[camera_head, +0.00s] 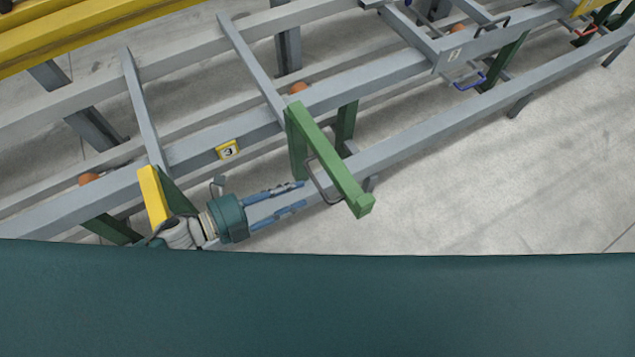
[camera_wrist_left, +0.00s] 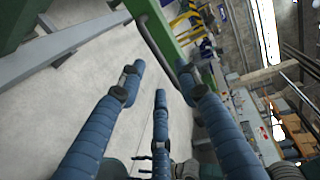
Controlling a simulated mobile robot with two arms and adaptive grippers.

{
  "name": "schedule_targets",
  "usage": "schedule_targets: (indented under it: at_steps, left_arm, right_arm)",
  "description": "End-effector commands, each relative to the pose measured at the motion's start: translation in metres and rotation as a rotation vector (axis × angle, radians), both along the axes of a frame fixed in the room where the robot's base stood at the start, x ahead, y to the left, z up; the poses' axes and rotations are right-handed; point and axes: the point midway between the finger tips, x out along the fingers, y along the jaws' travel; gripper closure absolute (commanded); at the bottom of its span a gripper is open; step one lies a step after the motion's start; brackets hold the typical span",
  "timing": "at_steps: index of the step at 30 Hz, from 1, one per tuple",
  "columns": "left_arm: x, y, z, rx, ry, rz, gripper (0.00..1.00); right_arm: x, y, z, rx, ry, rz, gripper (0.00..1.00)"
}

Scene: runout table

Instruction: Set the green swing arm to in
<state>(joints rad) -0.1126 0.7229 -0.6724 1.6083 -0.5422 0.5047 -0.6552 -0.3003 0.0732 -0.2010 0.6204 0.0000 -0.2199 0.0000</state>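The green swing arm (camera_head: 335,165) sticks out from the grey frame across the front rail, toward the lower right in the head view. A thin grey loop handle (camera_head: 318,182) is fixed to its left side. In the left wrist view the green arm (camera_wrist_left: 157,28) runs along the top, with the handle (camera_wrist_left: 152,42) beside it. My left gripper (camera_head: 304,195) is open, its blue fingers pointing at the handle. The fingertips (camera_wrist_left: 160,78) are close to the handle, with nothing visible between them; contact cannot be told. My right gripper is not in view.
A yellow arm (camera_head: 153,195) stands beside my left wrist. The grey front rail (camera_head: 430,138) runs diagonally past the gripper. A blue handle (camera_head: 468,84) and a red handle (camera_head: 587,31) sit farther right. The floor (camera_head: 510,190) right of the green arm is clear.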

Motion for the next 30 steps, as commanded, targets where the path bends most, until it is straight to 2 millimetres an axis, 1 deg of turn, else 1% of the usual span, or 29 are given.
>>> schedule_targets:
  at_steps: [1,3,9,15,23,26,28,30]
  left_arm:
    - [0.006,-0.010,-0.002,-0.003,-0.003,0.000,0.67]
    - [0.013,-0.021,-0.005,-0.002,-0.005,-0.001,0.67]
    - [0.028,-0.047,-0.011,-0.002,-0.002,0.000,0.67]
    - [0.035,-0.058,-0.014,0.000,-0.001,0.000,0.67]
    - [0.035,-0.059,-0.014,0.000,-0.001,0.000,0.67]
    - [0.035,-0.059,-0.014,0.000,-0.001,0.000,0.85]
    - [0.035,-0.059,-0.014,0.000,-0.001,0.000,0.98]
    - [0.035,-0.059,-0.014,0.000,-0.001,0.000,1.00]
  right_arm:
    - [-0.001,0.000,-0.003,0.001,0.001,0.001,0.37]
    - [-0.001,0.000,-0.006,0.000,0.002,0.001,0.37]
    - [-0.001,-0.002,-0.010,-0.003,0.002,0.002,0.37]
    - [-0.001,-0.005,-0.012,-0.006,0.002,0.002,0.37]
    - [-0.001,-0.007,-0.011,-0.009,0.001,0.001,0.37]
    - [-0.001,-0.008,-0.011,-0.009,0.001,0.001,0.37]
    - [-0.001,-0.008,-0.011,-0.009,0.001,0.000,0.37]
    - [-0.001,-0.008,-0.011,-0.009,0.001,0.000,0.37]
